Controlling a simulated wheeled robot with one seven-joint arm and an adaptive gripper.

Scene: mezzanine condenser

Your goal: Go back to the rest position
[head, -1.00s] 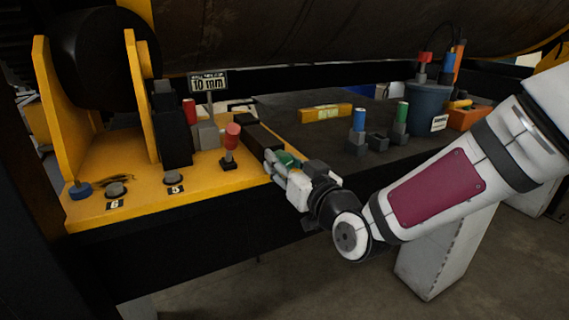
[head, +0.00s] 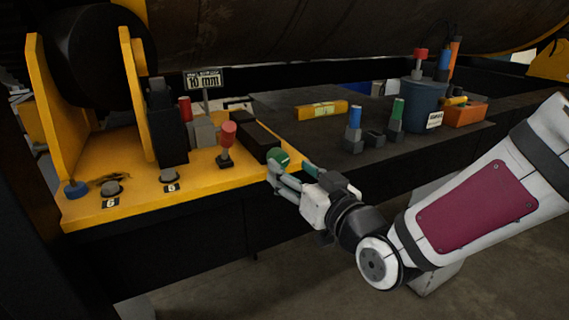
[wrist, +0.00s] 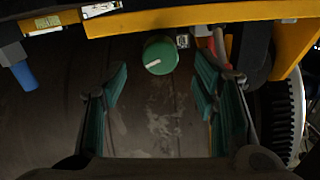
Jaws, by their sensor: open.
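My gripper (head: 293,177) is at the front edge of the yellow platform in the head view, its jaws spread and empty. In the wrist view my gripper (wrist: 158,100) shows two teal-padded fingers wide apart. A green round knob (wrist: 160,55) with a white line lies ahead of the open fingers in the wrist view, with a gap between it and them. In the head view the green knob (head: 278,156) shows just behind the fingertips; whether they touch cannot be told from that view alone.
A red-topped lever (head: 228,135) stands on the yellow platform (head: 135,208) left of my gripper. Blue (head: 354,118) and green (head: 397,113) cylinders, a yellow level (head: 321,110), a blue bucket (head: 424,100) and an orange box (head: 465,115) are on the dark table. Open floor lies in front.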

